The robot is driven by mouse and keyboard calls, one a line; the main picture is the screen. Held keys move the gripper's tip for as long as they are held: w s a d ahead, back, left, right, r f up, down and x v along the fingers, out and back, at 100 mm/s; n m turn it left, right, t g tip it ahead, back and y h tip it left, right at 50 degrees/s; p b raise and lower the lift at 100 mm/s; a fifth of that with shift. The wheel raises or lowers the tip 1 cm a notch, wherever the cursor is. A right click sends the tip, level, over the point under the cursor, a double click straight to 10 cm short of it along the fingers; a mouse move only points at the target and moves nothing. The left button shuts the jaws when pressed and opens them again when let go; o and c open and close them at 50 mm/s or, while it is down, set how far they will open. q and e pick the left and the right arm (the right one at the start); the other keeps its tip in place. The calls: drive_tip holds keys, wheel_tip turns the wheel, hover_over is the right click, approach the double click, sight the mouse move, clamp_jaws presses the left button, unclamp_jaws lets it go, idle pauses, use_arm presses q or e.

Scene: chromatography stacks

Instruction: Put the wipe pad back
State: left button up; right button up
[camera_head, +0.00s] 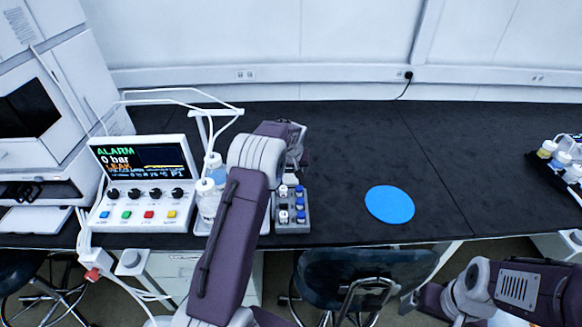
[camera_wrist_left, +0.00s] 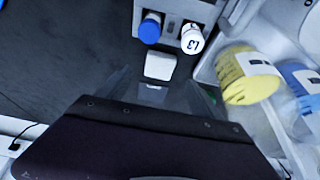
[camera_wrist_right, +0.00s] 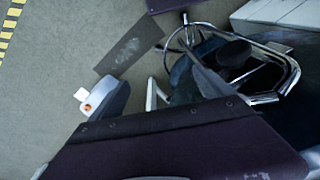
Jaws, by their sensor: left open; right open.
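A small white block with rounded corners, which looks like the wipe pad (camera_wrist_left: 160,66), lies on the dark bench beside the vial rack (camera_wrist_left: 175,18) in the left wrist view. My left gripper (camera_wrist_left: 164,82) is open, with its fingers on either side just short of the pad, and I see no grip on it. In the head view my left gripper (camera_head: 296,148) is over the bench behind the rack, and the pad is hidden there. My right gripper (camera_head: 432,300) is low at the bottom right, in front of the bench, away from the pad.
A flat blue disc (camera_head: 389,204) lies on clear bench to the right. The alarm console (camera_head: 140,180) and solvent bottles (camera_head: 208,196) stand left of the vial rack (camera_head: 305,225). A dark tray (camera_head: 545,165) with bottles is at far right. A chair (camera_head: 365,265) stands in front.

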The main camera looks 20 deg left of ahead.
use_arm(q)
drive_tip(key=shift+v, duration=2.25)
